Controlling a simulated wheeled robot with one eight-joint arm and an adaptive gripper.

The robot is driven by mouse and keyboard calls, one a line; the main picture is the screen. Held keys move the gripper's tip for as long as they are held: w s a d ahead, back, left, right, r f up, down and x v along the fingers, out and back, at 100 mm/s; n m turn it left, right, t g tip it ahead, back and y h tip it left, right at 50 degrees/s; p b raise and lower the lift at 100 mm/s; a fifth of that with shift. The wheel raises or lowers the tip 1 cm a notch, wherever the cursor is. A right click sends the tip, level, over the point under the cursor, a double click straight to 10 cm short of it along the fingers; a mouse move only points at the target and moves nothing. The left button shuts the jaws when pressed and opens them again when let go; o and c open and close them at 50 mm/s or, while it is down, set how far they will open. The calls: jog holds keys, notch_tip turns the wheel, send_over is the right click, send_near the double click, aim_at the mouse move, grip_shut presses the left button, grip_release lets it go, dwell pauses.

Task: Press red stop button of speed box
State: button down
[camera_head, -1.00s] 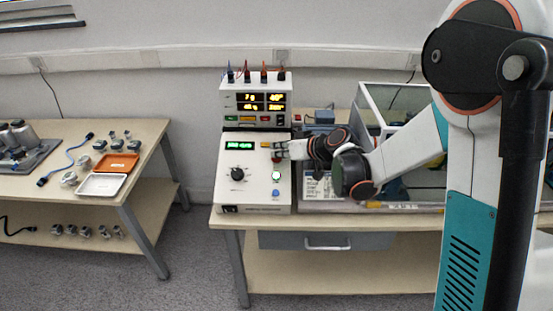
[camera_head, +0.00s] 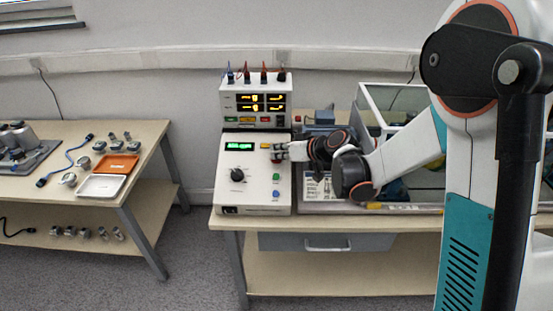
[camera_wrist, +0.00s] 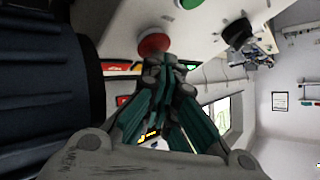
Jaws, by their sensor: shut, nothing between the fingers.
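The speed box (camera_head: 250,196) is the white sloped box on the right bench, with a green-digit display (camera_head: 239,146), a black knob (camera_head: 237,175), a green button (camera_head: 276,178) and a blue button below it. The red stop button (camera_wrist: 153,44) shows clearly in the wrist view; in the head view my fingers largely cover it. My gripper (camera_head: 280,152) is shut and empty, reaching in from the right. In the wrist view my closed fingertips (camera_wrist: 166,64) overlap the red button's lower edge. They look to be at or against it, but contact is hard to tell.
A power supply (camera_head: 254,103) with yellow-digit displays and plugged leads stands behind the speed box. A clear-walled enclosure (camera_head: 385,97) stands to the right. A second bench at left holds an orange tray (camera_head: 116,164) and a white tray (camera_head: 101,186).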

dwell(0.4)
jog(key=shift+s+r+p, duration=0.35)
jog(key=shift+r+p, duration=0.05)
jog(key=shift+r, duration=0.35)
jog(key=r+p, duration=0.1)
jog(key=s+r+p, duration=0.1)
jog(key=r, duration=0.1)
jog(key=s+r+p, duration=0.1)
jog(key=shift+s+r, duration=0.1)
jog(key=shift+r, duration=0.05)
dwell(0.8)
